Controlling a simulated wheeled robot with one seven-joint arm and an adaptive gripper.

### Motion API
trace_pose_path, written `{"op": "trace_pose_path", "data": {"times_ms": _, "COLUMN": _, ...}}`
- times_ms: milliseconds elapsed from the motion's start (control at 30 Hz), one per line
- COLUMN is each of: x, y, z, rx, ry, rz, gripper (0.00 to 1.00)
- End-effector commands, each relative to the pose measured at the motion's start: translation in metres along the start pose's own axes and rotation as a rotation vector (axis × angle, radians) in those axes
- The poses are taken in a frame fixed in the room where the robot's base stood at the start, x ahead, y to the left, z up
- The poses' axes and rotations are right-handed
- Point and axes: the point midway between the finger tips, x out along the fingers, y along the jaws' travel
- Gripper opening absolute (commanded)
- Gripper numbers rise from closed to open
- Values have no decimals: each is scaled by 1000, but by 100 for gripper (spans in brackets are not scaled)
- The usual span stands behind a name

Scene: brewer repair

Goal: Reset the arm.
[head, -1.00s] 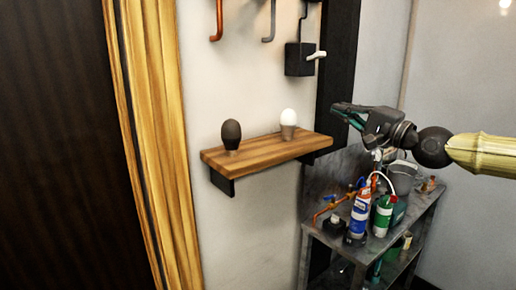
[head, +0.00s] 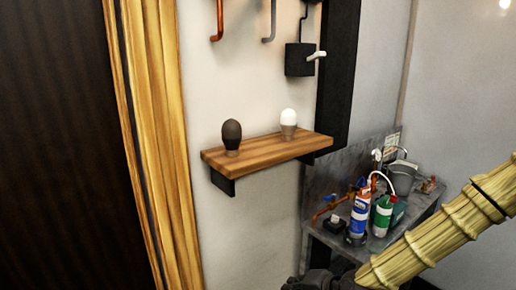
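My arm (head: 440,240) crosses the lower right of the head view, its tan ribbed links slanting down to the left. A dark part of my arm (head: 322,281) shows at the bottom edge, cut off by the frame. My gripper's fingers are not in view, so whether they are open or shut and whether they hold anything is hidden.
A wooden wall shelf (head: 262,154) carries a dark egg-shaped bulb (head: 231,132) and a white bulb (head: 289,116). A black switch box (head: 299,60) hangs above. A metal bench (head: 325,238) holds a blue-and-white can (head: 360,212), a green bottle (head: 383,214) and copper piping.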

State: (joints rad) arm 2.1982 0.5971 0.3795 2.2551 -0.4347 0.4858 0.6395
Motion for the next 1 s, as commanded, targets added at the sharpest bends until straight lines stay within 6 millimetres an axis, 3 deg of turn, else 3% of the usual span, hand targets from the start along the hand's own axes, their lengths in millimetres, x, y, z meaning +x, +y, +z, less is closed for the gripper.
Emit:
{"op": "trace_pose_path", "data": {"times_ms": 33, "x": 7, "y": 27, "z": 18, "rx": -16, "ry": -21, "rz": 53, "gripper": 0}}
{"op": "trace_pose_path", "data": {"times_ms": 267, "x": 11, "y": 140, "z": 88, "rx": -114, "ry": -101, "rz": 272, "gripper": 0}}
{"op": "trace_pose_path", "data": {"times_ms": 467, "x": -10, "y": 232, "z": 145, "rx": -221, "ry": -187, "rz": 463, "gripper": 0}}
{"op": "trace_pose_path", "data": {"times_ms": 600, "x": -37, "y": 290, "z": 180, "rx": -308, "ry": -254, "rz": 591, "gripper": 0}}
{"op": "trace_pose_path", "data": {"times_ms": 800, "x": -82, "y": 354, "z": 216, "rx": -437, "ry": -349, "rz": 748, "gripper": 0}}
{"op": "trace_pose_path", "data": {"times_ms": 1000, "x": -111, "y": 384, "z": 232, "rx": -517, "ry": -406, "rz": 833, "gripper": 0}}
